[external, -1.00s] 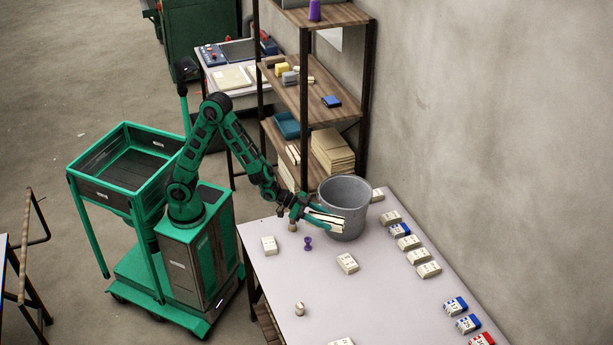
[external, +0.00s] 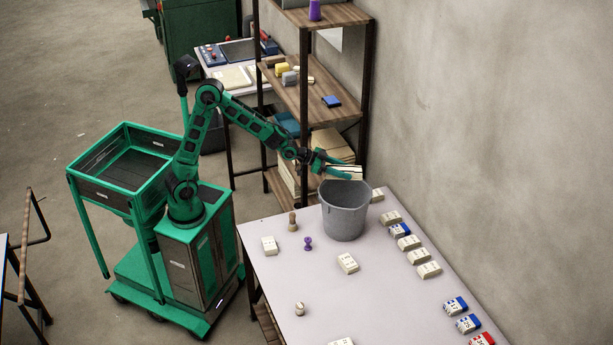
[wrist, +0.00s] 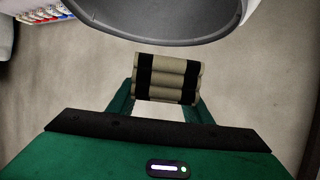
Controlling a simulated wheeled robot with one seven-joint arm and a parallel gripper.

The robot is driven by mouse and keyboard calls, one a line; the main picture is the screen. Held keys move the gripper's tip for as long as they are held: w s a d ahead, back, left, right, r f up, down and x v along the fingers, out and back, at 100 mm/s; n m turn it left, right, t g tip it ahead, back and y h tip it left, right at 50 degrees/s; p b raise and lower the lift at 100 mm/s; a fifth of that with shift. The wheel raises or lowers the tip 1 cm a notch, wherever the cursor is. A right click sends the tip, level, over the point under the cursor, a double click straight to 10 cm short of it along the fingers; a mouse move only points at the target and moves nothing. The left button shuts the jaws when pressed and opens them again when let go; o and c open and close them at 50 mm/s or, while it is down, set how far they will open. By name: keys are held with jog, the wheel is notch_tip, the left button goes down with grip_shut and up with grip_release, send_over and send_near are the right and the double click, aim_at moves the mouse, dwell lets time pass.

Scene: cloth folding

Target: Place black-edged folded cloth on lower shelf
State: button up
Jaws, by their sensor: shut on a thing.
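The folded cloth (wrist: 168,78) is beige with a black band near each end. In the wrist view it sits between the two fingers of my gripper (wrist: 165,100), which is shut on it. In the external view my gripper (external: 335,168) is raised at the back rim of the grey bucket, in front of the shelf unit. The cloth (external: 347,172) shows there only in part, behind the fingers. The lower shelf (external: 283,185) of the wooden shelf unit is partly hidden behind my arm and the bucket.
The grey bucket (external: 344,212) stands on the table (external: 370,290) close under my gripper; its rim also shows in the wrist view (wrist: 160,42). Several small labelled packs (external: 410,243) line the table's right side. A dark shelf post (external: 303,110) stands close to my forearm.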

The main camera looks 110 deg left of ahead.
jog(key=s+a+n+y, duration=0.1)
jog(key=s+a, duration=0.3)
jog(key=a, duration=0.4)
jog(key=s+a, duration=0.4)
jog(key=a, duration=0.4)
jog(key=s+a+f, duration=0.2)
jog(key=s+f, duration=0.5)
jog(key=f, duration=0.3)
jog(key=s+a+f, duration=0.1)
jog(key=s+f, duration=0.5)
jog(key=f, duration=0.4)
jog(key=s+d+f, duration=0.4)
jog(key=s+f, duration=1)
jog(key=s, duration=0.2)
jog(key=s+a+n+g+y, duration=0.35)
jog(key=s+a, duration=0.65)
jog(key=a, duration=0.4)
jog(key=w+a+r, duration=0.3)
jog(key=w+a, duration=0.7)
jog(key=w, duration=0.2)
jog(key=shift+t, duration=0.25)
jog(key=shift+w+f, duration=0.2)
jog(key=shift+f, duration=3.2)
jog(key=shift+f, duration=0.45)
jog(key=o, duration=1.4)
jog(key=shift+c, duration=0.2)
